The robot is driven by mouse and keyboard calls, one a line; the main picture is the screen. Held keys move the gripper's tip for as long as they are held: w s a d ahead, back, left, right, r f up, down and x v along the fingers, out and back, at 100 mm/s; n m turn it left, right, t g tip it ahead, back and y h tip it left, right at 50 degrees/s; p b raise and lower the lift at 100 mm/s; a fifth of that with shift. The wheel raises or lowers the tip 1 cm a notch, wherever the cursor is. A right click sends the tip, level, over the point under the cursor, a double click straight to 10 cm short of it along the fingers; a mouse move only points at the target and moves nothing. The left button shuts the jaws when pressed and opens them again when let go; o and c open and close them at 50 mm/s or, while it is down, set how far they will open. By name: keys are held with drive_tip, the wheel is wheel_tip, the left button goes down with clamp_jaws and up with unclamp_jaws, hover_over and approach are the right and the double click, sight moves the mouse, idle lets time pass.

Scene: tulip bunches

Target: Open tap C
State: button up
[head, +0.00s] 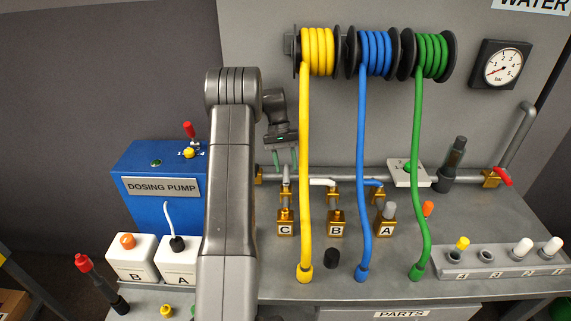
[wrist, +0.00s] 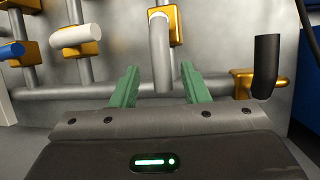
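Tap C, with its brass block labelled C (head: 286,230), is the leftmost of three taps on the bench in the head view. Its grey lever (wrist: 162,60) points along its pipe in the wrist view. My gripper (head: 284,158) is above the grey pipe behind tap C. In the wrist view its two green fingers (wrist: 159,70) are apart, one on each side of the grey lever's end, with a gap visible on both sides. How far the fingertips are above the lever is hard to tell.
Tap B's white lever (wrist: 75,37) and tap A's blue lever (wrist: 12,50) lie crosswise to their pipes. A yellow hose (head: 305,180) hangs just right of tap C. The blue dosing pump (head: 140,210) stands left of my arm. A black bent pipe (wrist: 267,65) is close to the right finger.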

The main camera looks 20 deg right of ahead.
sight(286, 166)
wheel_tip(286, 166, up, 10)
drive_tip(key=b, duration=0.2)
idle(0.4)
wheel_tip(286, 166, down, 10)
drive_tip(key=shift+a+f+p, duration=0.1)
drive_tip(key=shift+p, duration=0.95)
drive_tip(key=shift+a, duration=0.1)
